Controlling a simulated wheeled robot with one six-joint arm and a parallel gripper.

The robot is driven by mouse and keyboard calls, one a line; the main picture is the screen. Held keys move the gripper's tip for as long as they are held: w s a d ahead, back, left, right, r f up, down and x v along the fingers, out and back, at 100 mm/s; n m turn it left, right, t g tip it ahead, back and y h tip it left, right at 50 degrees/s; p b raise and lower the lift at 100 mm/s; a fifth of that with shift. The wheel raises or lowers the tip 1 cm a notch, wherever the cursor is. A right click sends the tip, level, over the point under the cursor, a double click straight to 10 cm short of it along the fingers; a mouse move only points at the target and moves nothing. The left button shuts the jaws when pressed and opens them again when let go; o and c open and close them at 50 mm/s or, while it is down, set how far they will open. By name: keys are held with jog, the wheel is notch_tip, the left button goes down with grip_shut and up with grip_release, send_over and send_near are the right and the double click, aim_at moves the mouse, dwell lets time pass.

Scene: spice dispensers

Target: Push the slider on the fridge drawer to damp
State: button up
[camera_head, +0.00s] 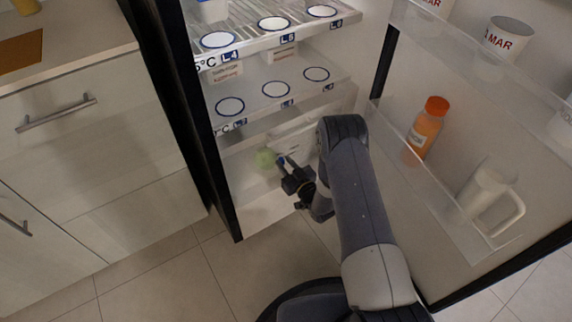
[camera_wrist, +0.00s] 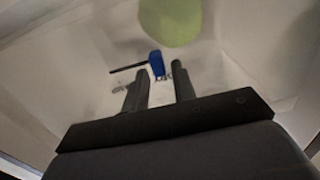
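The fridge drawer (camera_head: 245,180) is at the bottom of the open fridge, with a pale front. The blue slider (camera_wrist: 157,63) is on the drawer front in the wrist view, at the right end of a dark slot (camera_wrist: 128,68). My gripper (camera_head: 285,163) is at the drawer front. In the wrist view its two fingers (camera_wrist: 160,76) are apart, with the slider just beyond and between their tips. I cannot tell whether they touch it. Small dark markings sit at both sides below the slot; they are too blurred to read fully.
Shelves with ringed spots (camera_head: 230,106) are above. The open door at right holds an orange bottle (camera_head: 426,128), a white jug (camera_head: 488,190) and a mug (camera_head: 508,38). Cabinets (camera_head: 90,130) stand at left.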

grip_shut()
jog(key=w+d+b, duration=0.1)
jog(key=d, duration=0.1)
jog(key=w+d+b, duration=0.2)
jog(key=shift+w+d+f, duration=0.1)
jog(key=shift+d+f, duration=0.05)
jog(key=shift+d, duration=0.15)
jog(key=shift+w+d+r, duration=0.2)
jog(key=shift+d, duration=0.15)
jog(key=shift+o, duration=1.2)
grip_release()
